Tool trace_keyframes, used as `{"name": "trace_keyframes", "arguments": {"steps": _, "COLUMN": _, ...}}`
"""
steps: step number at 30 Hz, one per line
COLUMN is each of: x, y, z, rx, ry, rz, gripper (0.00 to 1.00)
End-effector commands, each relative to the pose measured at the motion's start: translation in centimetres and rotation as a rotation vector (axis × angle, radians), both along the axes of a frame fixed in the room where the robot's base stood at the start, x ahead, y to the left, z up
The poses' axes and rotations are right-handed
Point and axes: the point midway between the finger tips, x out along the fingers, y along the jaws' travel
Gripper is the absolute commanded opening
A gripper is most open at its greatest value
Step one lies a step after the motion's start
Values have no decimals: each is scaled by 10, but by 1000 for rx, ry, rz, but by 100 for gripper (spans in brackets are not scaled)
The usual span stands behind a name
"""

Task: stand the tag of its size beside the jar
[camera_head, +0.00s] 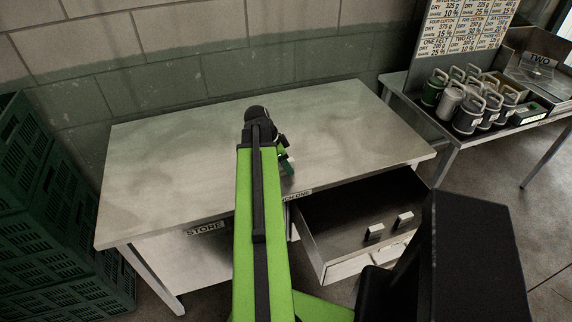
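My gripper (284,148) is at the end of my green arm, above the front part of the table (180,160); the arm hides most of it, so I cannot tell whether it is open or shut. A small dark green and white thing (288,166) shows just below it; I cannot tell what it is or whether it is held. Two small white-faced blocks (373,232) (404,219), perhaps tags, stand in the open drawer (335,220). I cannot make out any writing on them. No jar is clearly seen on the table.
A side table (448,142) at right bears several handled canisters (468,115), a clear-lidded case marked TWO (540,65) and a green box (527,113). A number chart (470,25) stands behind. Dark green crates (60,215) are stacked at left. The tabletop's left and right are clear.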

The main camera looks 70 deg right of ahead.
Motion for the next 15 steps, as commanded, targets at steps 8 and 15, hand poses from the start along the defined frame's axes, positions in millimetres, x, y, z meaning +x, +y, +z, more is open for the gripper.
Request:
{"name": "trace_keyframes", "arguments": {"steps": 8, "x": 0, "y": 0, "z": 4, "rx": 0, "ry": 0, "rz": 0, "gripper": 43}}
{"name": "trace_keyframes", "arguments": {"steps": 15, "x": 8, "y": 7, "z": 36, "rx": 0, "ry": 0, "rz": 0, "gripper": 43}}
